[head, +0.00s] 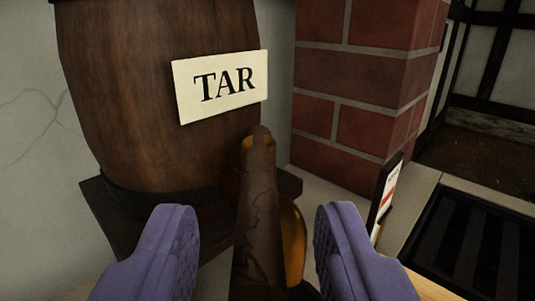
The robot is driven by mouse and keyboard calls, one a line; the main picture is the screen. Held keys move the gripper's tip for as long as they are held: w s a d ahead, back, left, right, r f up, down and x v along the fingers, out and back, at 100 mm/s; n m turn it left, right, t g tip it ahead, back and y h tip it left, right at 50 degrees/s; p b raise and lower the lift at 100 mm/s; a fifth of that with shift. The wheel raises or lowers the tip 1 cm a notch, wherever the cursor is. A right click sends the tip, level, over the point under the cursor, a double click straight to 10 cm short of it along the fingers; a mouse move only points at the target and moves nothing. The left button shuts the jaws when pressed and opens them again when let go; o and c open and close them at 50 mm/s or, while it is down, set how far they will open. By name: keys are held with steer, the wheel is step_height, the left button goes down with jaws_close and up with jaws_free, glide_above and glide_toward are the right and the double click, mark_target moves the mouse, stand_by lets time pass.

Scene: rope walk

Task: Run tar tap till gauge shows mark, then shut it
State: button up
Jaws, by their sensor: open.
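A dark wooden barrel (125,100) with a cream "TAR" label (222,86) stands ahead, left of centre. A tap with a dark brown handle (258,215) and a brass-coloured body (292,243) sits at its lower right. My gripper (257,235) is open, with purple jaws on either side of the tap handle and a gap on both sides. A narrow dark-framed gauge (384,200) with a white face and a red band stands to the right, seen nearly edge-on; its reading is not legible. The tap's outlet is hidden.
A red brick pillar (365,90) rises behind the tap. The barrel rests on a dark stand (118,220). A dark floor grate (470,250) lies at the right. A light wooden edge (425,290) shows at the bottom right.

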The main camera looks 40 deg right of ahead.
mark_target(259, 145)
steer(key=x, duration=0.5)
steer(key=shift+w+d+f+b, duration=0.1)
steer(key=shift+b, duration=0.25)
jaws_close()
